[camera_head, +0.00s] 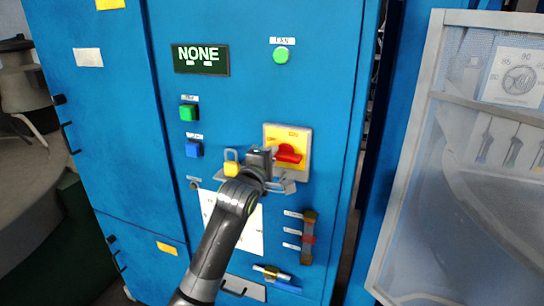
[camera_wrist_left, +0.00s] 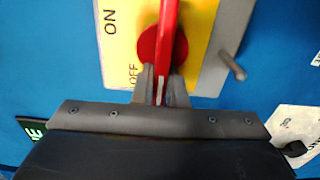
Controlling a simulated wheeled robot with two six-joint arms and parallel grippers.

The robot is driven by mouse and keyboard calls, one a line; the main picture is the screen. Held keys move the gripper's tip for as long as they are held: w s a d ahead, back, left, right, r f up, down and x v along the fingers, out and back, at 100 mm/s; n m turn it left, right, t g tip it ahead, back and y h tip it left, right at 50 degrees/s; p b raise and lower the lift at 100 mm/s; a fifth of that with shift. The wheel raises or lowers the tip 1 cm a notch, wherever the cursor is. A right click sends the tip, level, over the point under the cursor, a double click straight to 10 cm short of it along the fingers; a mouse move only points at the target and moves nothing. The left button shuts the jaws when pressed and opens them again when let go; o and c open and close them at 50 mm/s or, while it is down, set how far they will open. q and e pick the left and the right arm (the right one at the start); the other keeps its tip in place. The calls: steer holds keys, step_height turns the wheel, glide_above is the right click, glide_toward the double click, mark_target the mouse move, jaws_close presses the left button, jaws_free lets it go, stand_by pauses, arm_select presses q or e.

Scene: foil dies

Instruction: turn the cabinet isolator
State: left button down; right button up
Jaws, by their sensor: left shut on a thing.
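The cabinet isolator is a red rotary handle (camera_head: 289,154) on a yellow plate (camera_head: 301,136) with a grey surround, on the blue cabinet door. My left gripper (camera_head: 275,158) reaches it from the lower left. In the left wrist view the red handle (camera_wrist_left: 168,35) runs between the fingers of my left gripper (camera_wrist_left: 160,85), which are shut on it. The yellow plate there (camera_wrist_left: 122,45) reads ON and OFF. The handle's far end is cut off by the top of that view. My right gripper is in neither view.
A display (camera_head: 201,59) reads NONE above green (camera_head: 188,112) and blue (camera_head: 193,149) buttons. A green lamp (camera_head: 281,55) sits at the upper right. A yellow padlock (camera_head: 231,168) hangs left of my gripper. A clear-panelled frame (camera_head: 470,160) stands at the right.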

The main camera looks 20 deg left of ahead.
arm_select(q)
steer(key=shift+f, duration=0.1)
steer(key=c, duration=1.5)
jaws_free()
steer(key=shift+o, duration=0.2)
steer(key=s+b, duration=0.5)
steer(key=s, duration=1.2)
steer(key=shift+s+a, duration=0.2)
steer(key=shift+a, duration=0.15)
